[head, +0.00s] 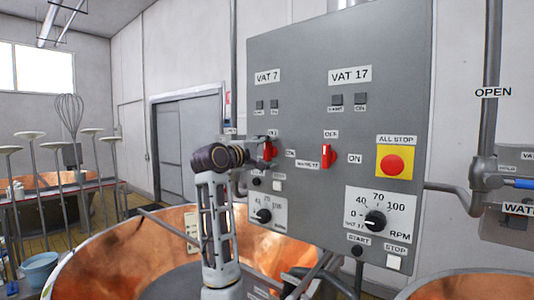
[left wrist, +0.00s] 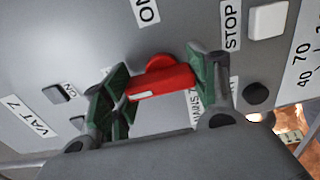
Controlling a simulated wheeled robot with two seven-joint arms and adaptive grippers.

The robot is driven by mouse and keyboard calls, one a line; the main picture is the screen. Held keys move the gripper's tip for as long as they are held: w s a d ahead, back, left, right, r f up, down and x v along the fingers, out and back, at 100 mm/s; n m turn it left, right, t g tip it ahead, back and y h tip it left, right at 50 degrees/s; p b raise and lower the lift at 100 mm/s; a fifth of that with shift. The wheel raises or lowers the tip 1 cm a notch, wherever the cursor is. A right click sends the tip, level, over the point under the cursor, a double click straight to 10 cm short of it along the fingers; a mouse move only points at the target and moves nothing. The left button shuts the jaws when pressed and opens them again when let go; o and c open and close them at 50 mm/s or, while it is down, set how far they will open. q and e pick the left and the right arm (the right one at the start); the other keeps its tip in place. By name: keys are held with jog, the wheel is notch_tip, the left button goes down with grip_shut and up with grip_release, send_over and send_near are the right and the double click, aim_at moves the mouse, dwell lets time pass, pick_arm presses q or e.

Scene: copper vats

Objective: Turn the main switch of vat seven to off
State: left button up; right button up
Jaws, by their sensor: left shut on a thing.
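The vat 7 main switch is a red handle (left wrist: 165,82) on the grey panel, and a bit of it shows in the head view (head: 268,150). My left gripper (head: 262,150) is shut on it. In the left wrist view, its green fingers (left wrist: 163,88) sit at the two ends of the handle. The handle lies roughly along the panel's vertical, its white mark at the upper end. The OFF label (head: 272,133) is above it and the ON label (head: 290,153) to its right. My right gripper is not in view.
The vat 17 switch (head: 326,156), a red handle standing upright, is to the right on the same panel. The red ALL STOP button (head: 392,164) and speed dials (head: 375,221) are close by. A copper vat (head: 110,255) stands below.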

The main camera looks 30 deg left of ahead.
pick_arm(q)
jog(key=o, duration=1)
jog(key=shift+s+a, duration=0.15)
jog(key=shift+s, duration=1.85)
jog(key=shift+s+a, duration=0.2)
jog(key=shift+s, duration=1.8)
jog(key=shift+s+a, duration=0.15)
jog(key=shift+s, duration=1.85)
jog(key=shift+f, duration=0.1)
